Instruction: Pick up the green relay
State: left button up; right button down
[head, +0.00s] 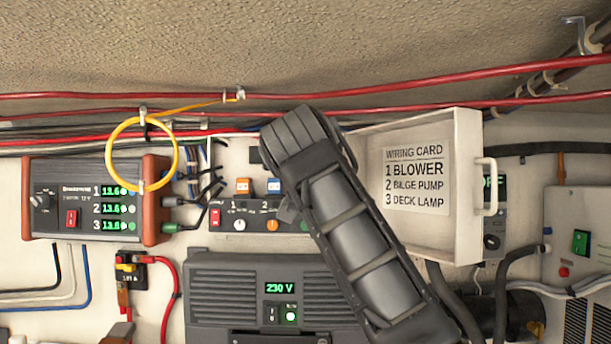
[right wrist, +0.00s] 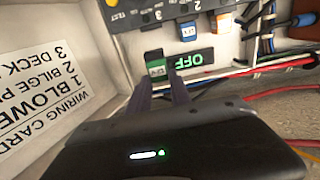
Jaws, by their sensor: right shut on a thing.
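The green relay (right wrist: 157,70) shows in the right wrist view, between the dark fingers of my right gripper (right wrist: 165,60). The gripper is shut on it. The relay's lower part is hidden, so I cannot tell whether it sits in a socket. In the head view my right arm covers the green relay and the gripper's fingertips. A blue relay (right wrist: 188,30) and an orange relay (right wrist: 221,20) stand beside it in the panel; they also show in the head view, orange (head: 243,186) and blue (head: 274,187). My left gripper is in neither view.
An open cover with a wiring card (head: 418,180) and a white handle (head: 488,187) stands right of my arm. A yellow cable loop (head: 109,158) hangs at the left by the meter unit (head: 95,200). A grey 230 V unit (head: 230,270) sits below. Red cables cross above.

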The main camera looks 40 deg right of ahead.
jog(key=b+v, duration=0.1)
jog(key=v, duration=0.9)
jog(key=shift+s+a+b, duration=0.15)
jog(key=shift+a+b, duration=0.05)
jog(key=shift+b, duration=0.1)
jog(key=shift+f, duration=0.1)
